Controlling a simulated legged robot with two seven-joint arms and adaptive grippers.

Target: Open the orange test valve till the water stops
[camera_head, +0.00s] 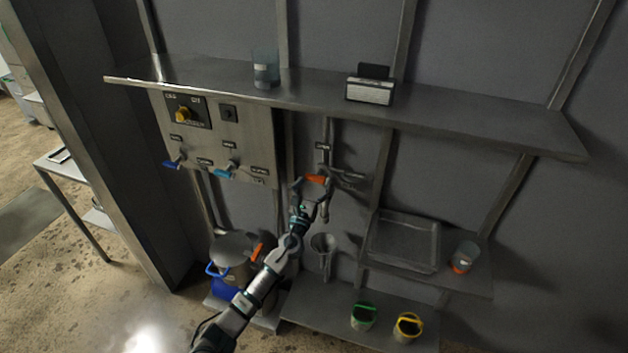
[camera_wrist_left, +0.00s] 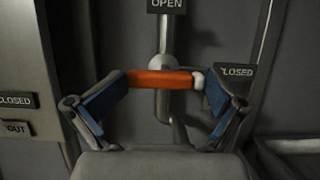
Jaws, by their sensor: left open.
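The orange test valve handle (camera_head: 316,180) is on a pipe on the wall, below the shelf. In the left wrist view the orange handle (camera_wrist_left: 160,80) lies level across the vertical pipe, its pale end at the right by the CLOSED sign (camera_wrist_left: 237,71). The OPEN sign (camera_wrist_left: 166,5) is above the pipe. My left gripper (camera_head: 311,186) is at the handle, and its spread blue-padded fingers (camera_wrist_left: 165,92) stand at either end of it. Contact is hard to tell. A funnel (camera_head: 323,243) is below the valve; I cannot make out any water. My right gripper is not in view.
A control panel (camera_head: 222,136) with a yellow knob and blue-handled valves is left of my gripper. A shelf (camera_head: 330,98) runs above. A tray (camera_head: 403,243) and an orange-based cup (camera_head: 464,257) are at right. Green (camera_head: 363,317) and yellow (camera_head: 408,327) buckets stand below.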

